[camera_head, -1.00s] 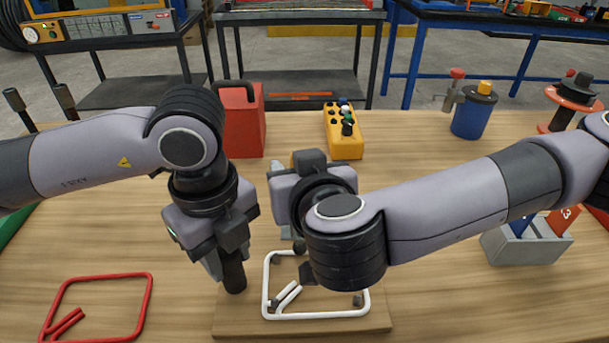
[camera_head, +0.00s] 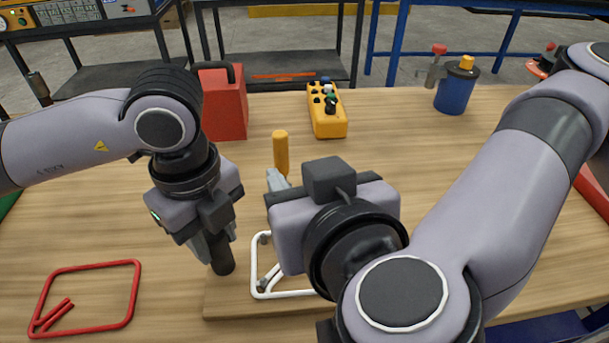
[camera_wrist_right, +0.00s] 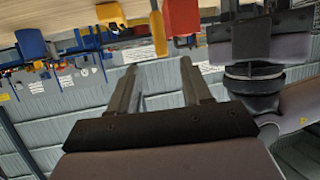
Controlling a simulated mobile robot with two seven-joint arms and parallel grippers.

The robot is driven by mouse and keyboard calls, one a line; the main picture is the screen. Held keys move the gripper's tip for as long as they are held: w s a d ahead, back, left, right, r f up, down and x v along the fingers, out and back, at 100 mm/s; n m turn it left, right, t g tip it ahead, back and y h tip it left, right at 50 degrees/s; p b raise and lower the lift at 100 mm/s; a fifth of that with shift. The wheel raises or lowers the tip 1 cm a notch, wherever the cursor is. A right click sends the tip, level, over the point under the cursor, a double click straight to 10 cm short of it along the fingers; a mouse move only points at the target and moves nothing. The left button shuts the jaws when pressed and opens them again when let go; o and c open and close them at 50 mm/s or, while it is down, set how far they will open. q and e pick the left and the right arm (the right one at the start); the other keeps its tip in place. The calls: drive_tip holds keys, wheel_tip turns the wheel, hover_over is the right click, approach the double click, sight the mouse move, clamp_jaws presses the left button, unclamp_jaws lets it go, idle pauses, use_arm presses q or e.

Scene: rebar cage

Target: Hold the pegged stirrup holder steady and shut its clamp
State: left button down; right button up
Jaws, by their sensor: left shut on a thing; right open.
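The holder is a wooden board (camera_head: 240,305) with a white stirrup (camera_head: 268,290) lying on it, partly hidden behind my right arm. Its clamp's orange-yellow handle (camera_head: 281,152) stands upright at the back; the clamp's lower part is mostly hidden by my right wrist. My left gripper (camera_head: 217,250) is shut on a dark post (camera_head: 224,264) at the board's left side. My right gripper (camera_wrist_right: 165,75) is open and empty. In the right wrist view the clamp handle (camera_wrist_right: 158,32) shows beyond its fingertips, apart from them.
A red stirrup (camera_head: 88,300) lies at the front left. A blue cup (camera_head: 456,92) stands at the back right. The table's middle right is clear.

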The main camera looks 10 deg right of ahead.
use_arm(q)
drive_tip(key=c, duration=0.7)
unclamp_jaws()
drive_tip(key=shift+o, duration=0.2)
